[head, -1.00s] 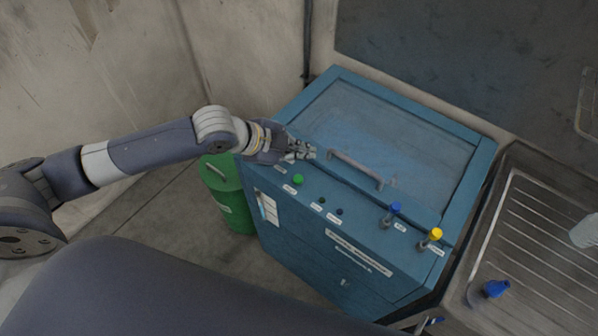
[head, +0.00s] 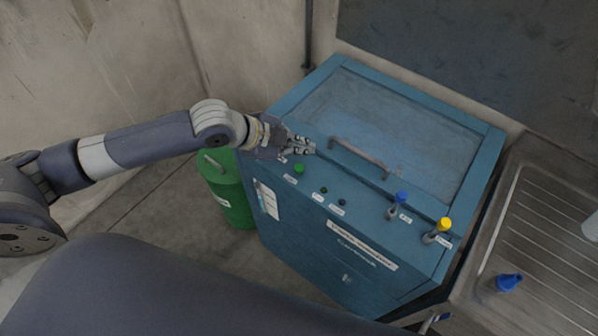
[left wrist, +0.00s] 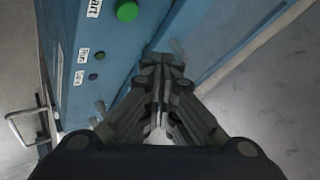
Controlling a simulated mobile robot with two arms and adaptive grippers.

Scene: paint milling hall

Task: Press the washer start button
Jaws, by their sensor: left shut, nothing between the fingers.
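The washer (head: 345,235) is a blue cabinet with a closed glazed lid and a bar handle. Its green start button (head: 299,168) sits at the left of the sloped control strip. In the left wrist view the green button (left wrist: 127,10) shows at the top, beside a label partly cut off that ends in "art". My left gripper (head: 312,148) is shut and empty, above the strip just behind and right of the button, apart from it in the picture. The shut fingertips also show in the left wrist view (left wrist: 162,62), below and right of the button. My right gripper is not in view.
Two small dark indicators (head: 324,190) and blue (head: 401,197) and yellow (head: 445,224) capped valves sit along the strip. The lid handle (head: 360,158) is close to my left gripper. A green drum (head: 225,190) stands left; a steel drainboard (head: 540,240) holds a blue nozzle-like piece (head: 508,282).

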